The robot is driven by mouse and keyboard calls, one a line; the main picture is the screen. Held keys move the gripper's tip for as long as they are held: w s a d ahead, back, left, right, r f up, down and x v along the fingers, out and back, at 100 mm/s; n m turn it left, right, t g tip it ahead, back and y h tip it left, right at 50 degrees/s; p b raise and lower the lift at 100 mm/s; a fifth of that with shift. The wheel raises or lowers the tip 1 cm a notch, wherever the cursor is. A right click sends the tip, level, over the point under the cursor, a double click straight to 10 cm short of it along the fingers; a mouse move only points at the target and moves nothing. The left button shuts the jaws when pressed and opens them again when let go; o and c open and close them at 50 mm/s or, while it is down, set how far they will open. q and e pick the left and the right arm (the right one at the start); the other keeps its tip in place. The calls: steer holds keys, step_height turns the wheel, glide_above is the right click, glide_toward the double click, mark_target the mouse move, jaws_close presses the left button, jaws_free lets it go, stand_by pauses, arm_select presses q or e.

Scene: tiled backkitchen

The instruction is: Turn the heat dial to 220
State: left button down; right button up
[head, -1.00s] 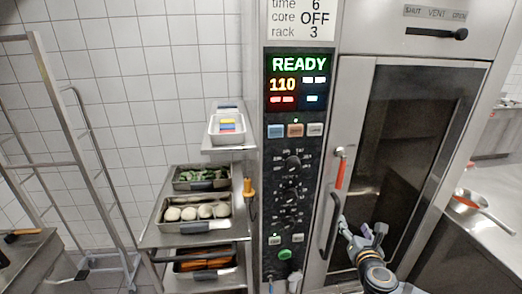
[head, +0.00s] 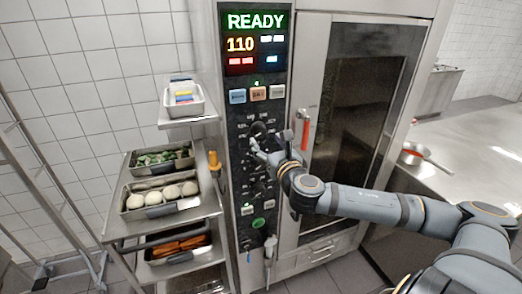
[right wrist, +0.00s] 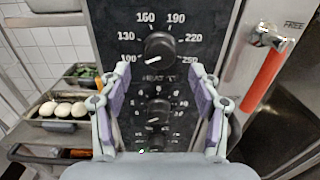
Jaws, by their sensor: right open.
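The heat dial (right wrist: 159,45) is a round black knob on the oven's black control panel, with printed marks around it including 130, 160, 190, 220 and 250. A short white mark shows at its lower left, towards the low numbers. It also shows in the head view (head: 258,130), partly covered. My right gripper (right wrist: 150,76) is open in front of the panel, its purple-padded fingers spread to either side and below the heat dial, holding nothing. In the head view the right gripper (head: 259,147) is right at the dials. The display (head: 253,43) reads READY and 110. My left gripper is not seen.
Smaller dials (right wrist: 158,110) sit below the heat dial. The oven door's red handle (right wrist: 263,80) is to the right.

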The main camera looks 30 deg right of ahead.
mark_target(261, 133)
steer(key=shift+w+d+f+b, duration=0.2)
steer(key=shift+w+b, duration=0.2)
steer(key=shift+b, duration=0.25)
steer(key=shift+w+d+f+b, duration=0.15)
steer(key=shift+w+b, duration=0.2)
steer(key=shift+b, duration=0.25)
steer(key=shift+w+d+r+p, duration=0.15)
steer(key=shift+w+r+p, duration=0.15)
steer(key=shift+w+r, duration=0.15)
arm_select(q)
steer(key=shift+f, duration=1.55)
arm_select(e)
steer(key=shift+w, duration=0.95)
steer(key=c, duration=1.2)
